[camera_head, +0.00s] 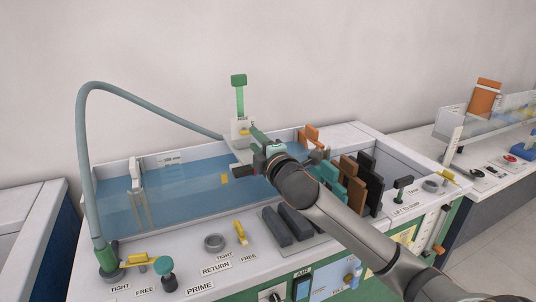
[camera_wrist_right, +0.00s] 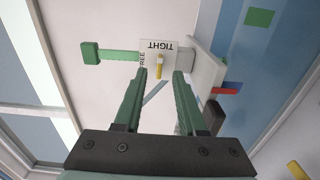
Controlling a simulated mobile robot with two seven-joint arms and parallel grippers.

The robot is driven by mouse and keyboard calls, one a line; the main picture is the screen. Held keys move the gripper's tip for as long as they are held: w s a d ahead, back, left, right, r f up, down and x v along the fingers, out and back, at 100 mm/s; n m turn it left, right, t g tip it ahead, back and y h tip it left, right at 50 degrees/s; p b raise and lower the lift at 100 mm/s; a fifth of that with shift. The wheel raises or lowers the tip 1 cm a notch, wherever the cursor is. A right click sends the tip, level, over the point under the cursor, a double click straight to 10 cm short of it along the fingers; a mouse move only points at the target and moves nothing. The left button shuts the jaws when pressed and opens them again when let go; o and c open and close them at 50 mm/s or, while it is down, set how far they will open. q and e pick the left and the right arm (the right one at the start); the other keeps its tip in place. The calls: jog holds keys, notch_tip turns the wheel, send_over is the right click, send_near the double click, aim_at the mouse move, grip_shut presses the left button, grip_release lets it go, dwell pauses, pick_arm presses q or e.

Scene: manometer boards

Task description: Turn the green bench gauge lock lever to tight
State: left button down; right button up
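A green post with a green square top (camera_head: 239,82) rises from a pale bracket at the back edge of the water tank. The bracket's label plate (camera_head: 240,125) carries a small yellow lever (camera_head: 244,132). In the right wrist view the plate reads TIGHT and FREE, and the yellow lever (camera_wrist_right: 159,66) lies lengthwise with one end near the word TIGHT. My right gripper (camera_head: 251,138) is at the bracket. In the wrist view its two green fingers (camera_wrist_right: 160,75) are apart, with the lever between or just beyond their tips; contact cannot be told. My left gripper is not in view.
The blue water tank (camera_head: 185,190) lies below the bracket. A grey hose (camera_head: 82,150) arches at left. Teal, brown and black upright plates (camera_head: 355,185) stand beside my right arm. Other yellow levers (camera_head: 240,232) sit on the front panel. Another bench stands at right.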

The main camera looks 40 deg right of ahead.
jog(key=v, duration=0.8)
jog(key=shift+s, duration=0.1)
jog(key=shift+a, duration=0.1)
